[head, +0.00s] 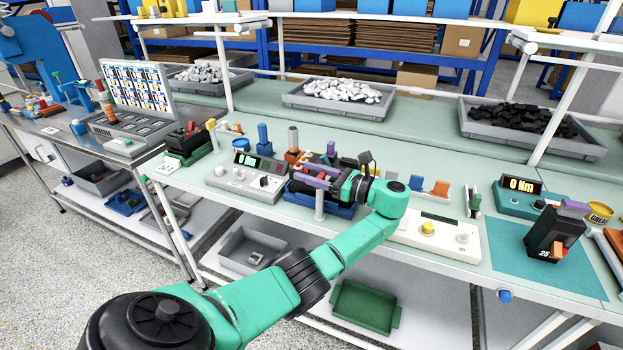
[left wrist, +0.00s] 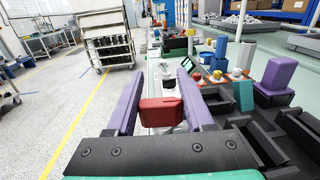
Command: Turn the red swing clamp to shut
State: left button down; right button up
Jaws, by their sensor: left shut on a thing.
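My left gripper (head: 312,174) is over the blue fixture (head: 296,199) on the bench. In the left wrist view my left gripper (left wrist: 162,92) has its two purple fingers on either side of a red block, the red swing clamp (left wrist: 161,112), and is shut on it. In the head view the gripper and wrist mostly hide the clamp. How far the clamp is turned cannot be told. My right gripper is not in view.
A grey tester with a green display (head: 248,178) stands just left of the fixture. A cream box with a yellow knob (head: 432,238) is to the right. A black device (head: 551,238) stands on a teal mat (head: 592,272). Grey bins (head: 300,101) line the back.

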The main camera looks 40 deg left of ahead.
pick_arm(q)
jog(key=shift+s+f+n+g+b, duration=0.15)
jog(key=shift+n+g+b, duration=0.4)
jog(key=shift+g, duration=0.35)
jog(key=shift+c, duration=1.4)
grip_release()
